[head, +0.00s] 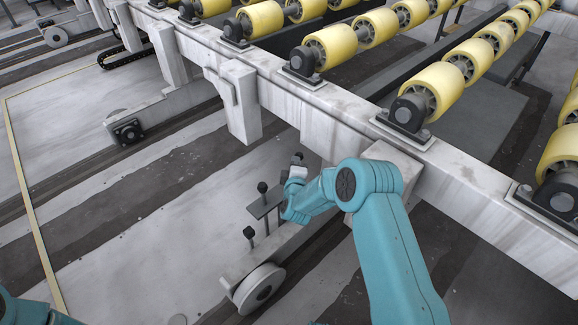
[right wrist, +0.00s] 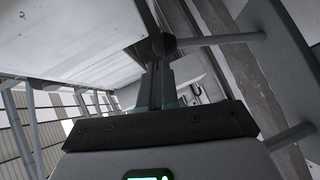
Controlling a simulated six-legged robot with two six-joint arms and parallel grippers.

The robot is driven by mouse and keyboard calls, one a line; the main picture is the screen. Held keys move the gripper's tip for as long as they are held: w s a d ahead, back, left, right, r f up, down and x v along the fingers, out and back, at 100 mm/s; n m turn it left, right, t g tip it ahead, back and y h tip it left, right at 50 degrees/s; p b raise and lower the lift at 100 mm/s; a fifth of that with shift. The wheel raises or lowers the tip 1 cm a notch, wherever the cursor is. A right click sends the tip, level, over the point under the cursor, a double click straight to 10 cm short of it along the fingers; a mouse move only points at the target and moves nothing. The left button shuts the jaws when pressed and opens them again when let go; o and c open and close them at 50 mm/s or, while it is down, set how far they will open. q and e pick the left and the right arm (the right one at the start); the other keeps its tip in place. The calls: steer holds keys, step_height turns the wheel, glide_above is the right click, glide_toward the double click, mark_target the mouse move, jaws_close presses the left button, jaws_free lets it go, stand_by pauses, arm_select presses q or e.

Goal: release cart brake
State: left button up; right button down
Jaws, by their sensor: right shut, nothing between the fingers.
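The cart (head: 233,272) stands low at the front of the slab, with a pale wheel (head: 259,288). Upright levers with black knobs rise from it, one knob (head: 262,188) above a small grey plate and another (head: 249,232) nearer me. My right gripper (head: 297,158) is small and dark in the head view, close to the levers at the end of my teal arm. In the right wrist view its fingers (right wrist: 160,75) are together and empty. A black knob (right wrist: 162,44) on a grey rod (right wrist: 220,38) shows at their tips; I cannot tell whether they touch. My left gripper is out of view.
A pale beam frame (head: 330,110) with yellow rollers (head: 330,45) crosses the upper right, above and behind my right arm. Its support post (head: 240,105) stands behind the levers. Floor to the left is open, crossed by a yellow line (head: 22,170).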

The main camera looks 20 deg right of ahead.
steer(key=shift+w+d, duration=0.25)
steer(key=shift+d, duration=0.4)
steer(key=shift+d, duration=0.1)
stand_by(0.3)
